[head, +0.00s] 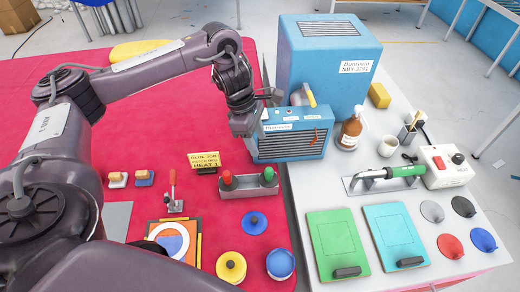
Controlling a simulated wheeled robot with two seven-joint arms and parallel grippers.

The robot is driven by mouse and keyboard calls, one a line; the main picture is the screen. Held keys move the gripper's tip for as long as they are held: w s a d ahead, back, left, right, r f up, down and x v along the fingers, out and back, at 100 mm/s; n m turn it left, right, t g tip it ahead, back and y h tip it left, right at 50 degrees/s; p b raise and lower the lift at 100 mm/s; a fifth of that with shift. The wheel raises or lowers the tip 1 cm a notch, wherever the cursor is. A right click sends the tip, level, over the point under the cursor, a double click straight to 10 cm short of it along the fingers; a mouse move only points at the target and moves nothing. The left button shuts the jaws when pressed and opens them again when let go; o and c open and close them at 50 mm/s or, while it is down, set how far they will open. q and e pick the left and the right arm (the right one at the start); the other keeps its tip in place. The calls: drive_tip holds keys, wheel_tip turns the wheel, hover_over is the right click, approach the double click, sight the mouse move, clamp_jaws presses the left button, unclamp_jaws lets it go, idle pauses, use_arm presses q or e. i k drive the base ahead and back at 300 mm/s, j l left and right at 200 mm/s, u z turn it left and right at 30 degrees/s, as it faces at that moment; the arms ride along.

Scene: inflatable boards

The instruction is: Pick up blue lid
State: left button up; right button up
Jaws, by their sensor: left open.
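A blue lid (254,222) with a dark knob lies flat on the red mat (290,282), near its right edge. Just below it stands a blue-and-white round tub (280,264); to the left of that is a yellow round tub (231,266) with a dark knob on top. My left gripper (268,97) is open, well above and beyond the blue lid, by the blue machine. Its fingers are small and partly lost against the machine, and I see nothing held in them. My right gripper is not in view.
A blue heater-like machine (291,143) stands before a larger blue box (330,60). A stand with red and green knobs (249,183) is behind the lid. Green (337,243) and teal (394,235) boards and several coloured discs lie on the grey table at right.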

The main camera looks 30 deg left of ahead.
sight(255, 223)
drive_tip(key=k+l, duration=1.1)
drive_tip(key=k, duration=0.2)
